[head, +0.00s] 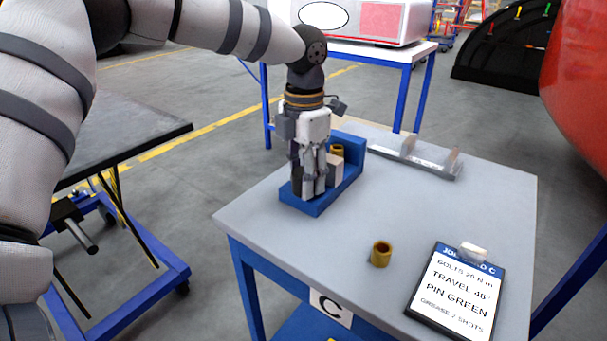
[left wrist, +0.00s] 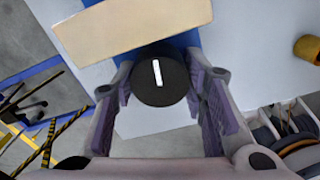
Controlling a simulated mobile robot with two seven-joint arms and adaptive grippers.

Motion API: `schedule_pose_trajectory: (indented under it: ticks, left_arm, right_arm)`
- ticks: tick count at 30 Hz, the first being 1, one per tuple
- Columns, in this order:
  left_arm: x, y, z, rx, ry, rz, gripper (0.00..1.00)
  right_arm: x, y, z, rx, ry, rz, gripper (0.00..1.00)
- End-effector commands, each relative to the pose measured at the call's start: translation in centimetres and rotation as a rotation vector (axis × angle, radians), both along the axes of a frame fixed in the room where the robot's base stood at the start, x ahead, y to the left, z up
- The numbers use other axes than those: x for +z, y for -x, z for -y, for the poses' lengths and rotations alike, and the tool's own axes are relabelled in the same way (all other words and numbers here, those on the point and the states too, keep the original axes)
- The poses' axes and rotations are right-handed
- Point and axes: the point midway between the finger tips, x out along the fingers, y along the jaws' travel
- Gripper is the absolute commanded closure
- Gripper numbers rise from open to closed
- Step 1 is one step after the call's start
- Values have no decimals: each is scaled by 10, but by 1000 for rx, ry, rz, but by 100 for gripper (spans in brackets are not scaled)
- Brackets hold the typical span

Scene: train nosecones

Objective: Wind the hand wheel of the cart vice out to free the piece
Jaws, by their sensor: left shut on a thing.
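The blue cart vice (head: 318,207) stands on the grey cart top, with a pale jaw block (head: 336,168) on it. A brass piece (head: 337,150) shows between the pale block and the blue back wall of the vice. My left gripper (head: 313,192) points down at the near end of the vice. In the left wrist view the black round hand wheel (left wrist: 160,82), with a white mark across it, sits between the fingers, and the gripper is shut on it. The pale block (left wrist: 130,28) lies just beyond it. My right gripper is out of view.
A loose brass bush (head: 381,254) stands on the cart top (head: 470,215), right of the vice. A clipboard (head: 455,295) lies at the front right. A grey metal bracket (head: 415,160) lies at the back. The cart top between them is clear.

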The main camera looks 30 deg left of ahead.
Motion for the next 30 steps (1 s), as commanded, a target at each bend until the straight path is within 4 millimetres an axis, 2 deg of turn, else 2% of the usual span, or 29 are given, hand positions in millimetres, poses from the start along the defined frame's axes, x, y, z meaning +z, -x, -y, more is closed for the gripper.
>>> schedule_pose_trajectory:
  ticks: [2, 3, 6, 14, 17, 20, 24, 30]
  left_arm:
    - [0, 0, 0, -1, 0, 1, 89]
    - [0, 0, 0, -1, 0, 1, 58]
    - [0, 0, 0, -2, 0, 1, 40]
    - [1, 0, 0, -3, 0, 1, 40]
    - [9, -1, 0, -2, 0, 2, 40]
    - [31, -1, 0, -1, 1, 6, 40]
    - [71, -1, 0, -2, 0, 5, 40]
    - [111, 0, 0, -2, 0, 2, 40]
  right_arm:
    - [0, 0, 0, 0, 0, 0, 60]
    - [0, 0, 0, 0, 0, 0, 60]
    - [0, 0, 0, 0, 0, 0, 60]
    - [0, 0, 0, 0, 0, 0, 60]
    - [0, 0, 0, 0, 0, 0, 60]
    - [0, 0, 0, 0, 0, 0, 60]
    - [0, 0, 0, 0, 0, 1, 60]
    - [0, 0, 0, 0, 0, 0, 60]
